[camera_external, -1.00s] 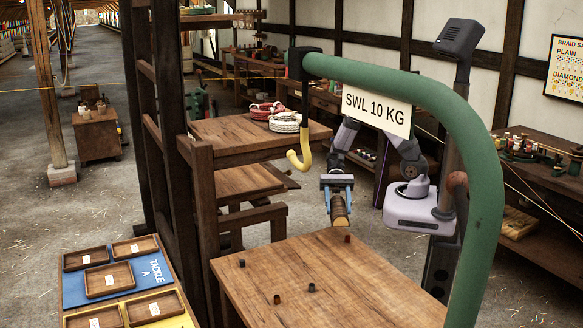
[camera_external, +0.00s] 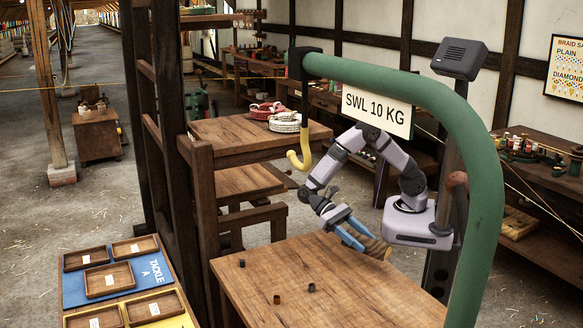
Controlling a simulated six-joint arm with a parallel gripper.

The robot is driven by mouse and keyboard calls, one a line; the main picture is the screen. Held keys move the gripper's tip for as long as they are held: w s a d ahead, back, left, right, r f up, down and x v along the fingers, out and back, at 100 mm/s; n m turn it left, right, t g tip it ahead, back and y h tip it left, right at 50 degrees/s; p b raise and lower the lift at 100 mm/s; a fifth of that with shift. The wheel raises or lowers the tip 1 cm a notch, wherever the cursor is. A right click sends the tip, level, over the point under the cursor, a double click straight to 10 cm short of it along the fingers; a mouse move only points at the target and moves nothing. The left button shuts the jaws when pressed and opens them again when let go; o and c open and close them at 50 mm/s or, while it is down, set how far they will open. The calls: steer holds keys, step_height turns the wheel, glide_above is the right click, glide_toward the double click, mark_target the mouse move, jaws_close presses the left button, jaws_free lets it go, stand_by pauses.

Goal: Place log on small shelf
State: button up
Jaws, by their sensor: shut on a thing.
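My gripper (camera_external: 374,247) is shut on a short brown log (camera_external: 370,242). The blue fingers point down to the right and hide part of the log. The log is tilted, at the far right edge of the wooden table; I cannot tell whether it touches the top. To the left is a wooden stand with an upper shelf (camera_external: 225,137) and a lower shelf (camera_external: 243,181). I cannot tell which of them is the small shelf. The gripper and log are to the right of both and lower in the picture.
The wooden table (camera_external: 330,285) in front carries small dark cylinders (camera_external: 277,299). Coiled ropes (camera_external: 285,122) lie on the upper shelf. Labelled trays (camera_external: 108,281) stand at lower left.

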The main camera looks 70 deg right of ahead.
mark_target(342, 295)
steer(key=w+a+r+m+t+y+p, duration=0.1)
steer(key=a+r+m+y, duration=0.1)
steer(key=a, duration=0.7)
steer(key=w+a+r+m+t+y+p, duration=0.1)
steer(key=w+a+m+t+y+p, duration=0.1)
steer(key=a, duration=0.7)
steer(key=shift+d+f, duration=0.15)
steer(key=shift+f, duration=2.3)
steer(key=shift+d+f, duration=0.1)
steer(key=shift+f, duration=2.3)
steer(key=shift+f, duration=0.1)
steer(key=shift+f, duration=0.1)
steer(key=o, duration=1.3)
steer(key=shift+o, duration=0.2)
steer(key=shift+r+p, duration=0.2)
steer(key=shift+p, duration=0.1)
steer(key=shift+o, duration=0.4)
steer(key=b+v, duration=0.1)
steer(key=v, duration=0.5)
steer(key=b+v, duration=0.1)
steer(key=v, duration=0.5)
steer(key=shift+d+f, duration=0.1)
steer(key=shift+f, duration=0.1)
